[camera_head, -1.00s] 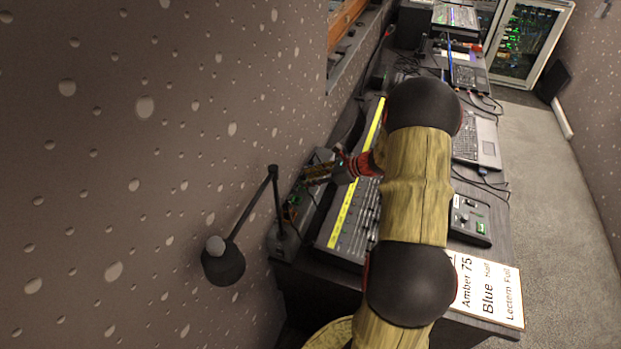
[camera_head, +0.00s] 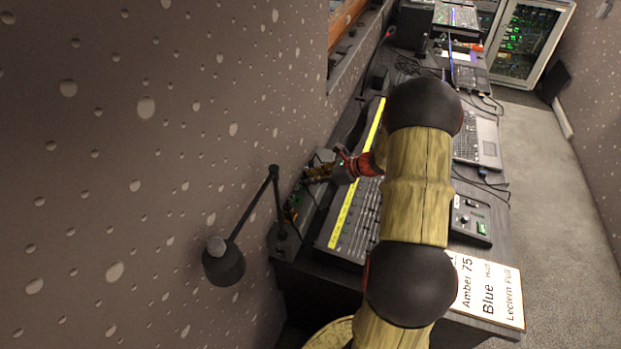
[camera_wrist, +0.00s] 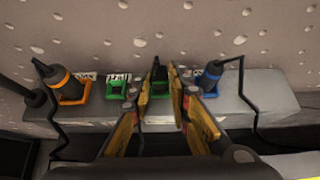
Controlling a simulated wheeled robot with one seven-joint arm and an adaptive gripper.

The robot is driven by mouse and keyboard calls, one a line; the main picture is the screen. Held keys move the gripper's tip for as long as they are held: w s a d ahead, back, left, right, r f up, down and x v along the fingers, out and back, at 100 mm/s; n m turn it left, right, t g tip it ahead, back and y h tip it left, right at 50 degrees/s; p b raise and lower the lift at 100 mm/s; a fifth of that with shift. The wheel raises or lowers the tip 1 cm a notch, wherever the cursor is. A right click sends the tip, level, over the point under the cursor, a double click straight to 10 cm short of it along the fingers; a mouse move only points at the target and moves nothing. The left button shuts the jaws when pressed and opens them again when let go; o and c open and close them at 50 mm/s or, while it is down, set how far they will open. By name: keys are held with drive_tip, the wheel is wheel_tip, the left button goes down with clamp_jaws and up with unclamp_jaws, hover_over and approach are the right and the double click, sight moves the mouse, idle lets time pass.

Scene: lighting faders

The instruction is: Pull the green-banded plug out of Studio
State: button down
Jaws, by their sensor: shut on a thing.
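My gripper (camera_wrist: 161,80) is shut on the green-banded plug (camera_wrist: 158,68) in the wrist view. The plug is dark, with a green part between the yellow fingers. A green-framed socket sits around or just behind the fingertips, and the fingers hide how deep the plug sits. Another green-framed socket (camera_wrist: 117,89) to the left is empty. The sockets are on a long grey box (camera_wrist: 235,92) against the wall. Small labels (camera_wrist: 118,77) behind them are too blurred to read. In the head view my gripper (camera_head: 318,173) is over the box beside the fader desk.
An orange-banded plug (camera_wrist: 58,77) with a black cable stands at the left, and a blue-banded plug (camera_wrist: 211,73) with a cable stands close on the right. A black lamp (camera_head: 225,262) leans near the wall. The fader desk (camera_head: 350,225) lies beside my gripper.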

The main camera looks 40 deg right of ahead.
drive_tip(key=shift+r, duration=0.2)
drive_tip(key=shift+r+p, duration=1.75)
drive_tip(key=shift+r, duration=0.4)
